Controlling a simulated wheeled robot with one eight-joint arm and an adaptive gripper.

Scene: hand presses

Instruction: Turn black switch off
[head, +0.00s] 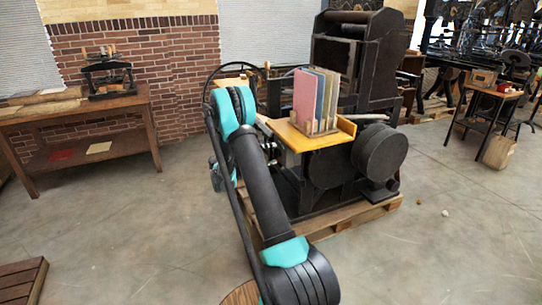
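I cannot make out a black switch in the head view. The large black press (355,60) stands in the middle, with dark drums and wheels low at its front right. My black and teal arm rises in front of its left side and covers part of it. A small teal and dark part, which looks like the far end of my arm, shows low behind the arm, left of the press. My gripper's fingers cannot be made out, so I cannot tell whether they are open or shut, or how near they are to any switch.
The press stands on a wooden pallet (345,220). A yellow wooden board (290,135) on it bears a rack of upright coloured boards (308,95). A wooden table (90,117) with a small hand press (108,75) stands left. The concrete floor at right is mostly clear.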

